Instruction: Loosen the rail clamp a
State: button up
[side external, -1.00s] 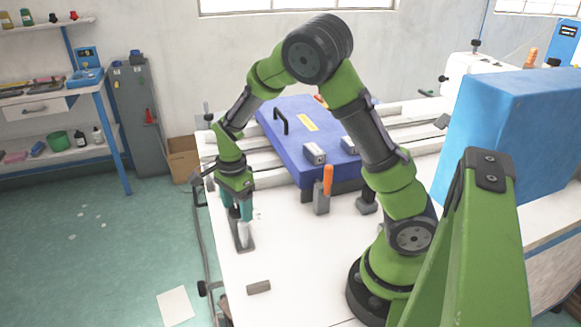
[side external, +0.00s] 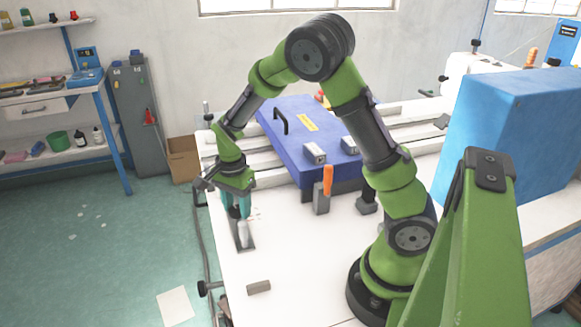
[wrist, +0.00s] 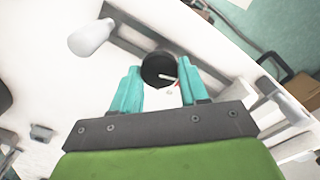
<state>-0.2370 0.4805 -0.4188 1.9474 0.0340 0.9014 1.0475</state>
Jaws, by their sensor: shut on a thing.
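My gripper (side external: 236,207) points down over the far end of a grey plate (side external: 249,246) near the table's left edge. Its teal fingers (wrist: 160,88) are shut on a dark round knob (wrist: 157,66), which shows between them in the wrist view. A small white and red mark sits by the knob. I take the knob to be part of rail clamp a, though its body is mostly hidden by my gripper. A white rounded piece (side external: 243,232) stands on the near part of the plate; it also shows in the wrist view (wrist: 90,38).
A blue panel (side external: 290,125) with a black handle lies on white rails behind. An orange-handled clamp (side external: 327,182) stands at its front edge. A small grey-brown block (side external: 259,287) lies on the white table (side external: 300,250). A large blue box (side external: 520,130) stands right.

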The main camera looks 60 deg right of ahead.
jog(key=n, duration=0.4)
jog(key=shift+n, duration=0.3)
jog(key=n, duration=0.4)
jog(key=shift+w+n, duration=0.1)
jog(key=shift+n, duration=0.2)
jog(key=n, duration=0.4)
jog(key=shift+n, duration=0.3)
jog(key=shift+a+n, duration=0.1)
jog(key=shift+n, duration=1.8)
jog(key=o, duration=1.1)
jog(key=shift+c, duration=0.2)
jog(key=shift+r, duration=0.1)
